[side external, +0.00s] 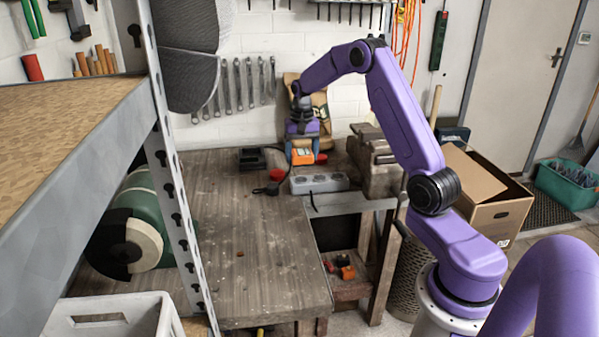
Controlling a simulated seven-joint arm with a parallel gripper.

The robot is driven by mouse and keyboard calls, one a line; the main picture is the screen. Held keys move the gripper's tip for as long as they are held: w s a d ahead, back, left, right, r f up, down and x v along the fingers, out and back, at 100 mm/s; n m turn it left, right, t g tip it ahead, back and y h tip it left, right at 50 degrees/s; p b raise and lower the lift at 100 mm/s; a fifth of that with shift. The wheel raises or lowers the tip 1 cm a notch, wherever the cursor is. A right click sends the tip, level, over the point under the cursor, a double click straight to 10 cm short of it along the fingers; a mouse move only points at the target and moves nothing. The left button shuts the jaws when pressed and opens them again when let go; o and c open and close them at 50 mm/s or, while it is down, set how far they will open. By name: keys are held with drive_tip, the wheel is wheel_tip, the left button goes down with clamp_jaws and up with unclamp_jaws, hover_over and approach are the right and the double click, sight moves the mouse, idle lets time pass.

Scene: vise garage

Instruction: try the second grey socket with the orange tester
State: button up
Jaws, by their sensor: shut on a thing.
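My gripper (302,138) is at the back of the workbench, pointing down. It is shut on the orange tester (301,156), a small orange block with a pale face. The grey socket strip (319,182) lies on the bench in front of the tester, to its lower right. Its separate sockets are small here. The tester appears behind the strip and apart from it. I cannot tell how high the tester is above the bench, and its underside is hard to make out.
A vise (375,160) stands right of the strip. A black plug with a cord (270,188) and red pieces (278,174) lie left of it. A dark box (252,158) and a paper bag (318,98) are at the back. The front of the workbench (250,285) is mostly clear.

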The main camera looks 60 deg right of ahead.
sight(319, 177)
drive_tip(key=s+d, duration=0.2)
drive_tip(key=s+d+r, duration=0.1)
drive_tip(key=s+d, duration=0.1)
drive_tip(key=shift+f, duration=0.2)
drive_tip(key=shift+f, duration=2.75)
drive_tip(key=shift+f, duration=0.55)
idle(0.7)
drive_tip(key=o, duration=1.5)
drive_tip(key=shift+o, duration=0.2)
wheel_tip(319, 177, up, 17)
drive_tip(key=shift+r, duration=0.2)
